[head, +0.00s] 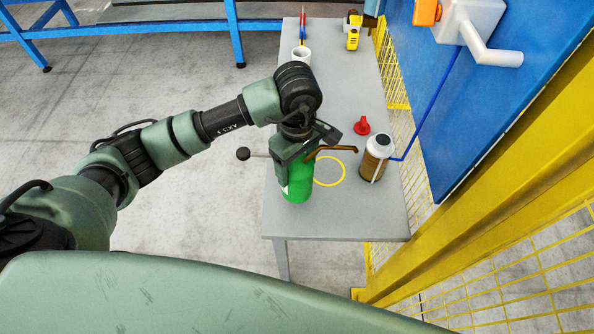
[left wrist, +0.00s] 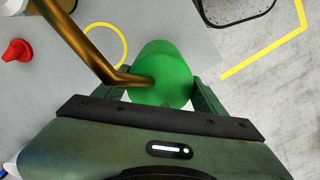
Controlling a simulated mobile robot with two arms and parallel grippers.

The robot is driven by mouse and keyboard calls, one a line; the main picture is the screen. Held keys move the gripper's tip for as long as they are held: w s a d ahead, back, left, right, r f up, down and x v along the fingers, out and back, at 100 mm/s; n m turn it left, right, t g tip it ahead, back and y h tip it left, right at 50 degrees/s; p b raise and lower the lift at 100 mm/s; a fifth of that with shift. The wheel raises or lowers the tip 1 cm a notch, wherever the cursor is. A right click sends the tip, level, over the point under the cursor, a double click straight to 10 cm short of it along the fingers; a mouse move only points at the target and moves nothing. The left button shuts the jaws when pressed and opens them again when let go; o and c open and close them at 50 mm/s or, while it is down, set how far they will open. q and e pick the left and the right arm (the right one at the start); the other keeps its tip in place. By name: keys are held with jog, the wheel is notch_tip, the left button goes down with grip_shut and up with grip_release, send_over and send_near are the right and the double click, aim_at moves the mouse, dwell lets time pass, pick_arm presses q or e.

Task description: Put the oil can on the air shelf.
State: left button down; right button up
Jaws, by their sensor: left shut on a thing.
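The oil can is a green can (head: 299,186) with a bent brown spout (head: 333,148) pointing right. My left gripper (head: 298,152) is over its top from above and shut on it. In the left wrist view the green can (left wrist: 163,68) sits between the two fingers, with the brown spout (left wrist: 88,45) to the left. The can is over the near left part of a grey table (head: 335,215), left of a yellow ring (head: 342,180). I cannot tell whether its base touches the table. No shelf is clearly identifiable. My right gripper is not in view.
A white cup (head: 301,56) and a yellow tool (head: 353,38) are farther back. A yellow mesh fence (head: 391,85) and blue panel (head: 440,100) border the right side.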

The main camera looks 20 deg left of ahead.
pick_arm(q)
notch_tip(320, 180, down, 3)
jog(key=shift+f+p, duration=0.2)
jog(key=shift+p, duration=0.2)
jog(key=shift+f, duration=0.15)
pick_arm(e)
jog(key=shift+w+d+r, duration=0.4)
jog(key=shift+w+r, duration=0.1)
pick_arm(q)
jog(key=shift+f, duration=0.1)
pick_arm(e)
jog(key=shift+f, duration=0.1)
pick_arm(q)
jog(key=shift+f+b, duration=0.1)
jog(key=shift+b, duration=0.2)
jog(key=shift+c, duration=0.9)
grip_release()
